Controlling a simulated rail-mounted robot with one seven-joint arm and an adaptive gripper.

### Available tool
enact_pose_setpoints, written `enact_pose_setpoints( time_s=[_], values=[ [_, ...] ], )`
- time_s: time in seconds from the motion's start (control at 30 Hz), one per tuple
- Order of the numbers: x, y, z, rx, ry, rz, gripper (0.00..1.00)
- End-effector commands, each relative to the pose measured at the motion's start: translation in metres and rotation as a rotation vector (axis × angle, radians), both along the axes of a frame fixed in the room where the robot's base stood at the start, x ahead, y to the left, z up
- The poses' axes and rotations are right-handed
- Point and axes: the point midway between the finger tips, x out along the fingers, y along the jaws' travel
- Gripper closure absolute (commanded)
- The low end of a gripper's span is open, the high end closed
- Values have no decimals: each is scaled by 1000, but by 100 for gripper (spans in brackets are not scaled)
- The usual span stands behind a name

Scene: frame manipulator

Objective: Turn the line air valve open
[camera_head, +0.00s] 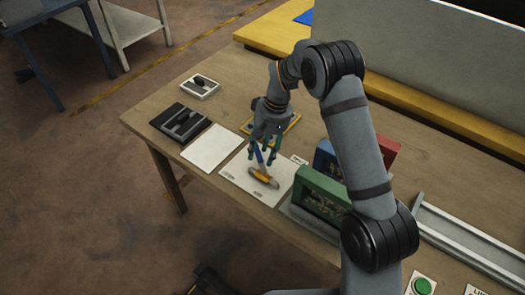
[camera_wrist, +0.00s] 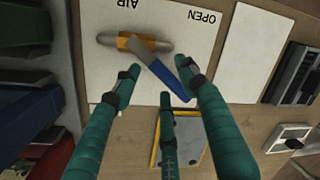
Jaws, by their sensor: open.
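The air valve is a brass-orange body with grey ends (camera_head: 264,177) on a white plate (camera_head: 240,180) lettered AIR and OPEN. Its lever has a blue end and a grey part, and shows in the wrist view (camera_wrist: 164,80). The lever lies at a slant across the brass body (camera_wrist: 158,45), not in line with it. The blue end points toward my fingers. My gripper (camera_head: 263,154), with three teal fingers, is open above the lever. In the wrist view its fingertips (camera_wrist: 163,80) spread around the blue end; I cannot tell whether any finger touches it.
A yellow-edged grey panel (camera_wrist: 187,140) lies behind the gripper. Green (camera_head: 318,200), blue (camera_head: 324,160) and red (camera_head: 384,155) boxes stand right of the plate. A blank white sheet (camera_head: 212,147), a black switch box (camera_head: 180,122) and a white switch box (camera_head: 200,87) lie left.

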Motion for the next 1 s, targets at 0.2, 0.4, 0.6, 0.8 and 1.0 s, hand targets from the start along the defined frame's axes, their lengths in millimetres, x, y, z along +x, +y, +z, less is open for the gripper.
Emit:
enact_pose_setpoints(
  time_s=[0.2,0.4,0.6,0.8,1.0],
  values=[
    [0,0,0,0,0,0,61],
    [0,0,0,0,0,0,73],
    [0,0,0,0,0,0,85],
    [0,0,0,1,-1,0,96],
    [0,1,1,1,-1,0,100]
  ],
)
